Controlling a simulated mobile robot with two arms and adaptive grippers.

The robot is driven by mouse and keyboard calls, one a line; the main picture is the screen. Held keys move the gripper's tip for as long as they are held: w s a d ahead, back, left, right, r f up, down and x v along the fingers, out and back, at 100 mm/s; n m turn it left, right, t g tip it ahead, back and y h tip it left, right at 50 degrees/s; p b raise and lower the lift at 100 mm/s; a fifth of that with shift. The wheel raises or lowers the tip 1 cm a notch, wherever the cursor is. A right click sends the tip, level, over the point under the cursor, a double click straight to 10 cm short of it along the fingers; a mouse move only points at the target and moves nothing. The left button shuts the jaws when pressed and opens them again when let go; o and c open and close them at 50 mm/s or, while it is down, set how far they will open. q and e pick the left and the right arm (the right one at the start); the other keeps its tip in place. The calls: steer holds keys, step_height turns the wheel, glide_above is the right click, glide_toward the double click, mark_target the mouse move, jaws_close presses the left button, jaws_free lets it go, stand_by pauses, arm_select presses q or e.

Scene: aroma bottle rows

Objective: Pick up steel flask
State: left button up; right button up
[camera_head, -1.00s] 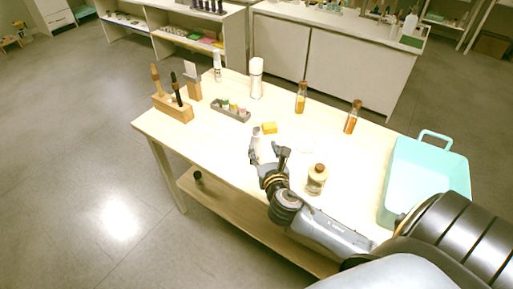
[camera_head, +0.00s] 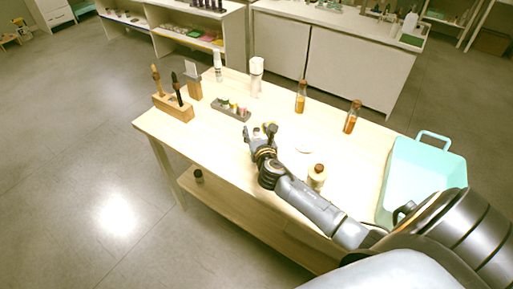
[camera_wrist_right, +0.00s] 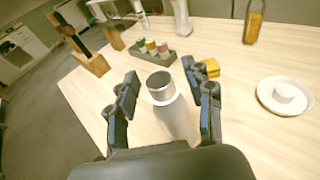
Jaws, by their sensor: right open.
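The steel flask (camera_wrist_right: 172,113) stands upright on the table between the two fingers of my right gripper (camera_wrist_right: 161,88) in the right wrist view. It has a round steel-rimmed top with a dark centre and a pale, shiny body. The fingers are open, one on each side of it, with a visible gap to the left. In the head view my right gripper (camera_head: 260,131) is over the middle of the table and largely hides the flask.
A yellow block (camera_wrist_right: 211,67) lies close behind the right finger. A white dish (camera_wrist_right: 284,97) is to the right. A grey rack of small bottles (camera_head: 231,110) and a wooden holder (camera_head: 173,107) stand left. A brown-capped bottle (camera_head: 317,179) and teal crate (camera_head: 391,199) are right.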

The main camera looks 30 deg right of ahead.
jaws_close()
steer(key=shift+r, duration=0.1)
